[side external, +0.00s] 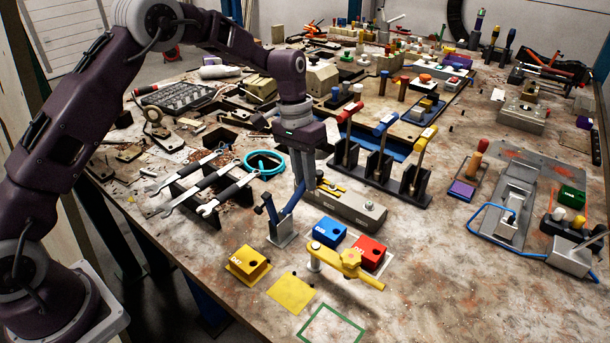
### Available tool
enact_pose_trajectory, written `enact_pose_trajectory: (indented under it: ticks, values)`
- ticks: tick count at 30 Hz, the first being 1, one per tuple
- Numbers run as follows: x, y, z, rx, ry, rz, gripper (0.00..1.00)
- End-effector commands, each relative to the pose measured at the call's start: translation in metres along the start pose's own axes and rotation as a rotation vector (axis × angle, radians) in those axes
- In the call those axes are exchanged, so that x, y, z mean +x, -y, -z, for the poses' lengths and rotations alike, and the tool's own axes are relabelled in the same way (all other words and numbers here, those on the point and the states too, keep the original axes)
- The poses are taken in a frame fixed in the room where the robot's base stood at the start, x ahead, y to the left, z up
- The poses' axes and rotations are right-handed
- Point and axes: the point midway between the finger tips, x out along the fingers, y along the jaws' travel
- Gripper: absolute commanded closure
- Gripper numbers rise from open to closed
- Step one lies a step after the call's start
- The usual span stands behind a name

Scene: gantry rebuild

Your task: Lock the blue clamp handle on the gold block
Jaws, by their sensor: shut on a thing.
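My gripper (303,187) points down over the front middle of the bench, its fingers close together. It is shut on the slanted blue clamp handle (292,207), at the handle's upper end. The handle rises from a small grey metal base (282,240), with a dark blue upright part (268,207) on its left. A yellow-gold block (247,262) with a dark hole sits on a yellow plate just in front and to the left. The fingers partly hide the handle's top. I cannot tell whether the clamp touches any block.
Blue (330,232) and red (369,250) blocks sit to the right, behind a yellow clamp-like fixture (340,260). Wrenches (205,180) lie on a rack to the left. Lever handles (382,140) stand behind right. A bare yellow square (291,293) and green outline (331,327) are in front.

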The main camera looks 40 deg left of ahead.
Motion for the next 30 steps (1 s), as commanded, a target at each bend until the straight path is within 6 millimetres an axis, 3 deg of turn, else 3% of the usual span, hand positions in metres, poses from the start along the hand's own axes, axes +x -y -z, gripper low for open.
enact_pose_trajectory:
  ticks: [17,30]
  values:
    - [-0.004,-0.001,-0.001,0.004,-0.029,0.001,1.00]
    - [-0.021,-0.006,-0.025,0.054,-0.326,0.032,1.00]
